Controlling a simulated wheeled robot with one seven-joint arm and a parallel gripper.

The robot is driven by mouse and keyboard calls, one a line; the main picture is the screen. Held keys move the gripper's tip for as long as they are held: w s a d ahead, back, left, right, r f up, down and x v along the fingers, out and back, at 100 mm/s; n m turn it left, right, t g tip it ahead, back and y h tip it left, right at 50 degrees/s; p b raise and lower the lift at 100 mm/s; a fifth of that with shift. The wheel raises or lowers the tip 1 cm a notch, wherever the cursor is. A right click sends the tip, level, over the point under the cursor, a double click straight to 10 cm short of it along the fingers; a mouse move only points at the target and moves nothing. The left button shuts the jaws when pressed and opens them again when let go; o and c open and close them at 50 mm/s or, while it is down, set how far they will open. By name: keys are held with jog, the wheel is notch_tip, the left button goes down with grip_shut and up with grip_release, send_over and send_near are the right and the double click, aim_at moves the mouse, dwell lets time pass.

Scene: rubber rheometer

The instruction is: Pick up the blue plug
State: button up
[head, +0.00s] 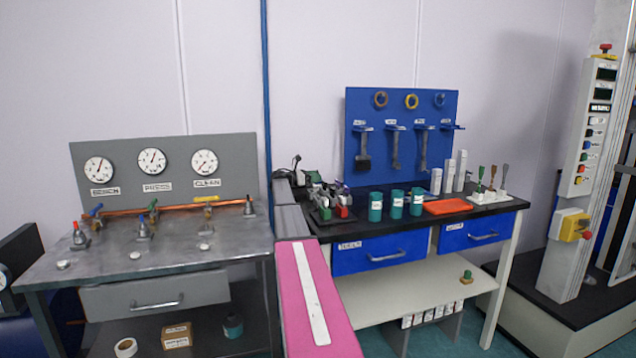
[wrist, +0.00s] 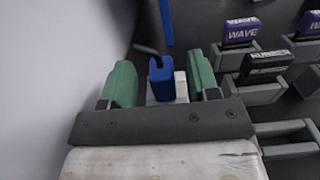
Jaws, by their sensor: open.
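The blue plug (wrist: 161,80) stands upright between the two green fingers of my gripper (wrist: 161,84) in the wrist view. My gripper is open, with a gap visible on each side of the plug, wider on the left. A white block (wrist: 181,87) shows close beside the plug on its right. The lower part of the plug is hidden behind the dark gripper body. I cannot make out the blue plug in the head view.
Purple plugs marked WAVE (wrist: 241,31) and a black labelled plug (wrist: 264,66) sit in grey holders right of my gripper. Teal cups (head: 397,203) and an orange tray (head: 447,207) stand on the black bench. A blue tool board (head: 385,110) rises behind them.

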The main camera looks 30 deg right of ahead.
jog(key=x, duration=0.3)
jog(key=c, duration=1)
